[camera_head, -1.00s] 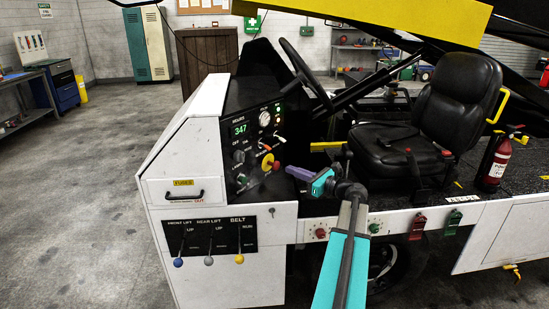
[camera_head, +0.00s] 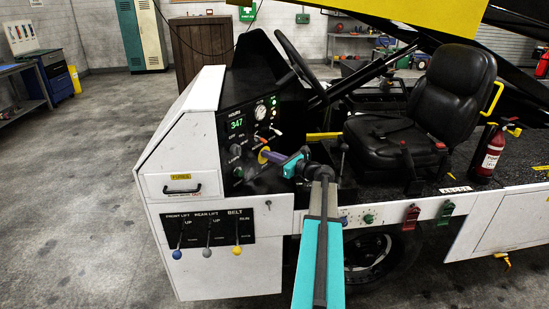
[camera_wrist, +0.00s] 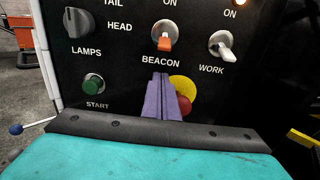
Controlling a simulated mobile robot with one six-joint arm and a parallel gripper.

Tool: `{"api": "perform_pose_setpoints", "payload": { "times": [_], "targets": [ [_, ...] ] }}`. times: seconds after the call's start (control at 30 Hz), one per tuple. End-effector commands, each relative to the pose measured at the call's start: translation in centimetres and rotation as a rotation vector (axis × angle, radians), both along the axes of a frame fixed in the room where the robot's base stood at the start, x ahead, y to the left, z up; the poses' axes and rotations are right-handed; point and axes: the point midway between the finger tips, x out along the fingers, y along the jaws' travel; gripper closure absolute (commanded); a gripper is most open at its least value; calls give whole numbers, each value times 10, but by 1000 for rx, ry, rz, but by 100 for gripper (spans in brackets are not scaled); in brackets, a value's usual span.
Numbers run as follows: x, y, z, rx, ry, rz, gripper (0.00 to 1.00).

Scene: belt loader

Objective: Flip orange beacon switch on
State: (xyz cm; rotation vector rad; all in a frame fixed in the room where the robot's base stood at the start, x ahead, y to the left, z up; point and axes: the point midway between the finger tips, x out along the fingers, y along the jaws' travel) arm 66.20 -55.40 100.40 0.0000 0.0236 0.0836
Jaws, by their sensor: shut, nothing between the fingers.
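In the wrist view the beacon switch (camera_wrist: 164,42) is a toggle with an orange tip on the black panel, above the BEACON label. Its tip points down, away from the ON mark above it. It also shows small in the head view (camera_head: 261,141). My gripper (camera_wrist: 168,82) has purple fingers pressed together, shut and empty, and they appear just below the BEACON label. In the head view my gripper (camera_head: 267,156) is close to the panel, pointing left. I cannot tell whether the fingertips touch anything.
A red button on a yellow disc (camera_wrist: 184,92) is partly hidden behind my fingers. The white-tipped WORK switch (camera_wrist: 223,48) sits right of the beacon switch. The LAMPS knob (camera_wrist: 78,22) and green START button (camera_wrist: 94,84) are to the left. The black seat (camera_head: 430,110) stands right.

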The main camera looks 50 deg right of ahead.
Motion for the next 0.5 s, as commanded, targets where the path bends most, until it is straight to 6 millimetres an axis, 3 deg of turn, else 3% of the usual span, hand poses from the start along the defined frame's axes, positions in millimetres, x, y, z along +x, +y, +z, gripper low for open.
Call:
{"api": "perform_pose_setpoints", "payload": {
  "times": [0.03,0.2,0.5],
  "targets": [
    [-5,-1,12,-2,-1,-3,100],
    [-10,-1,26,-2,0,-2,100],
    [-12,0,32,-1,0,0,100]
  ]
}}
